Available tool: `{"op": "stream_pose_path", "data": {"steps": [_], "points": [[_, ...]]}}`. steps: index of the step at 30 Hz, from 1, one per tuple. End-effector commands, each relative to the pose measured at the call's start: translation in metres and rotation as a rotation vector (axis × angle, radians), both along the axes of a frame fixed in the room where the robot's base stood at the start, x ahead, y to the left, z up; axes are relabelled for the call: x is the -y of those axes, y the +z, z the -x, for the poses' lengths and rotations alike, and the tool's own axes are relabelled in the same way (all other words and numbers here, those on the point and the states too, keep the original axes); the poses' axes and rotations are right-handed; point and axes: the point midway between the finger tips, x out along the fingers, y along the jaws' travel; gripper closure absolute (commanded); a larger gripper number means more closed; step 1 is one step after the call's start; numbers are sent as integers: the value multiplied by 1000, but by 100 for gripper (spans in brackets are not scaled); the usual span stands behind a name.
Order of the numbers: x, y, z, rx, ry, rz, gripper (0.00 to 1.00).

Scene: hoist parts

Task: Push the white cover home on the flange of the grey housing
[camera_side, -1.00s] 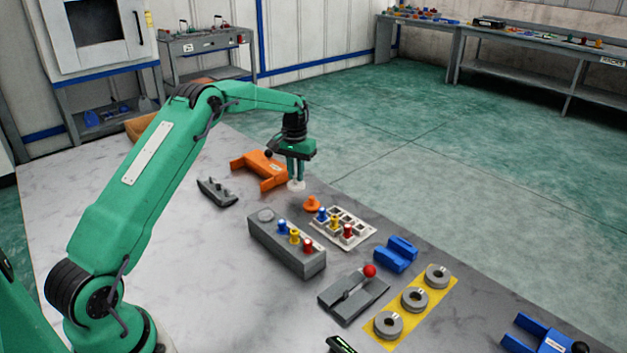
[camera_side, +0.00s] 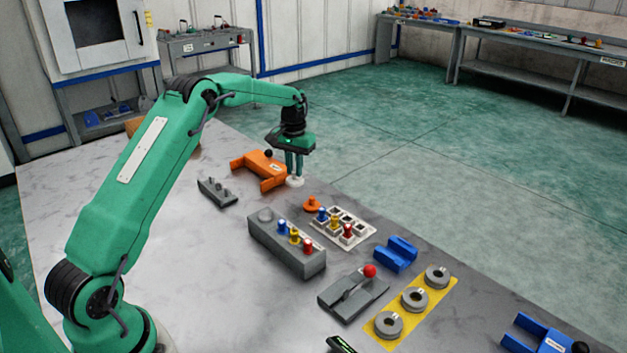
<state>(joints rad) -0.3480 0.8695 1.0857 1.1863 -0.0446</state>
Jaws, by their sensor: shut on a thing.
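The white cover (camera_side: 294,182) is small and round and sits at the fingertips of my gripper (camera_side: 294,176). My gripper points down and is shut on the cover, beside the right end of the orange bracket. Whether the cover touches the table is too small to tell. The grey housing (camera_side: 283,248) is a long block in the middle of the table, nearer the camera than my gripper. A round grey raised disc (camera_side: 266,215), seemingly its flange, is at its far-left end. Blue, yellow and red plugs stand along its top. The cover is apart from the housing.
The orange bracket (camera_side: 262,168) is just left of my gripper. An orange knob (camera_side: 312,203) and a white tray (camera_side: 360,240) with coloured plugs lie beyond the housing. A grey pegged part (camera_side: 217,193) lies left. The table's left side is clear.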

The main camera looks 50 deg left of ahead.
Motion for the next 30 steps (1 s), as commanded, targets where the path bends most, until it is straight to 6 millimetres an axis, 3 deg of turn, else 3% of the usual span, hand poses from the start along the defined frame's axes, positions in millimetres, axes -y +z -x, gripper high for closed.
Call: {"op": "stream_pose_path", "data": {"steps": [8, 18, 30], "points": [[15, 26, 27, 2, -1, -1, 100], [39, 58, 76, 2, 0, -1, 100], [66, 79, 137, 0, 0, 0, 100]]}}
